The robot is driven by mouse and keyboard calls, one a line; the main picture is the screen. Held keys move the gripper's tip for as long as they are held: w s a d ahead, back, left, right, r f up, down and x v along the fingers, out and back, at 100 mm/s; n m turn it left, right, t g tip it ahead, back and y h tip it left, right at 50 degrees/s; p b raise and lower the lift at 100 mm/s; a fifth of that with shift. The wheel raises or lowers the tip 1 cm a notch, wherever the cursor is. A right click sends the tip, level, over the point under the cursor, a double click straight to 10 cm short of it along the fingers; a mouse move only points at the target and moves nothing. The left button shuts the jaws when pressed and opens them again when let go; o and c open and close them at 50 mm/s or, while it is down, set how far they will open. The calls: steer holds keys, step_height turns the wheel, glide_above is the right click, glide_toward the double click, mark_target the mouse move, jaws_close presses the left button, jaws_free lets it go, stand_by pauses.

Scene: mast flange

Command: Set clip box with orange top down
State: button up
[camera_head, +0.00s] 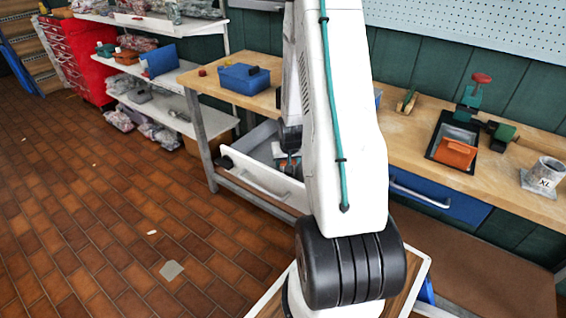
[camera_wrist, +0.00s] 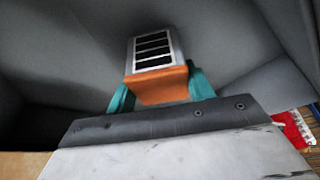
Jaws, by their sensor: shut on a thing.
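The clip box (camera_wrist: 155,52) shows in the wrist view, with an orange part nearest my gripper and a pale face with black stripes beyond. My gripper (camera_wrist: 160,85) has a teal finger on each side of the orange part and is shut on it. Grey walls and a grey floor surround the box in the wrist view. In the head view my gripper (camera_head: 288,163) is low, inside the open grey drawer (camera_head: 262,183) under the workbench. The box is mostly hidden there by my arm and the drawer front. I cannot tell whether the box touches the drawer floor.
The workbench (camera_head: 408,133) carries a blue box (camera_head: 244,78) at left. At right are a black tray (camera_head: 437,152) with an orange block (camera_head: 456,153), and a grey cup marked XL (camera_head: 543,174). A blue closed drawer (camera_head: 437,198) is below. The brick floor at left is mostly clear.

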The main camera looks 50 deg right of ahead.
steer(key=shift+f, duration=0.1)
steer(key=o, duration=1)
steer(key=shift+o, duration=0.2)
